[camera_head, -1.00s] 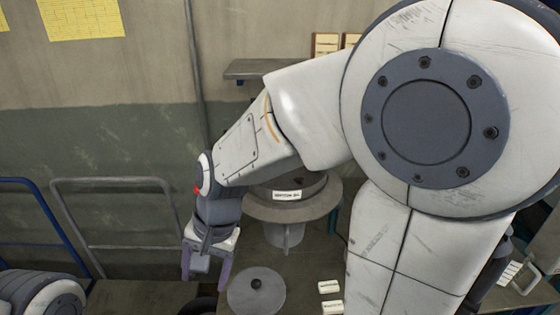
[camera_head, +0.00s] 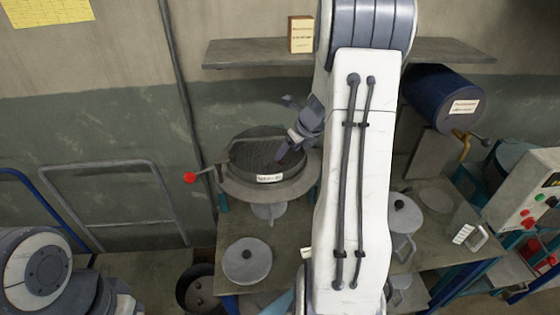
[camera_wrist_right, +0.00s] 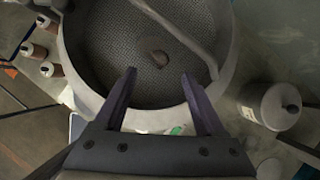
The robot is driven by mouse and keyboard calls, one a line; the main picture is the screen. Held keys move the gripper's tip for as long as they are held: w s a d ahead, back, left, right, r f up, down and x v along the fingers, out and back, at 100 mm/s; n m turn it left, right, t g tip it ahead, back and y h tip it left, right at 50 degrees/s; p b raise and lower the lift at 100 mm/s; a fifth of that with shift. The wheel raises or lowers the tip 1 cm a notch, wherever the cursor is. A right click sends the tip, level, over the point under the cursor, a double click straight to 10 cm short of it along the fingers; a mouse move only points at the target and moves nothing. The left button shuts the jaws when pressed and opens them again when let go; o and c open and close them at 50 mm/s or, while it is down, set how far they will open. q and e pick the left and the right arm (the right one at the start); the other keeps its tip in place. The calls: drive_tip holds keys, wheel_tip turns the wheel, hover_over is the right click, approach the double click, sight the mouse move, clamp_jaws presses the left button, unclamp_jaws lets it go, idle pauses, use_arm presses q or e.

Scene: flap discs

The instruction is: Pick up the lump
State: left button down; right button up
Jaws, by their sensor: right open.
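The lump (camera_wrist_right: 159,58) is small and brown. It lies on the mesh floor of a round grey sieve pan in the right wrist view. The same pan (camera_head: 240,186) stands on the bench in the head view, with a label on its front, but the lump cannot be made out there. My right gripper (camera_wrist_right: 158,76) is open and empty, with its fingers over the pan's near side, pointing toward the lump. In the head view the right gripper (camera_head: 288,148) is over the pan's right part. My left arm is at the bottom left; its gripper does not show.
A bar (camera_wrist_right: 172,28) crosses the pan beside the lump. A grey lid (camera_head: 247,265) lies in front. A blue drum (camera_head: 440,98) and a control box (camera_head: 528,200) are right. A shelf (camera_head: 240,52) is behind.

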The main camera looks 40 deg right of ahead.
sight(282, 160)
drive_tip(key=x, duration=0.5)
drive_tip(key=shift+w+f, duration=0.2)
drive_tip(key=shift+f, duration=0.1)
clamp_jaws()
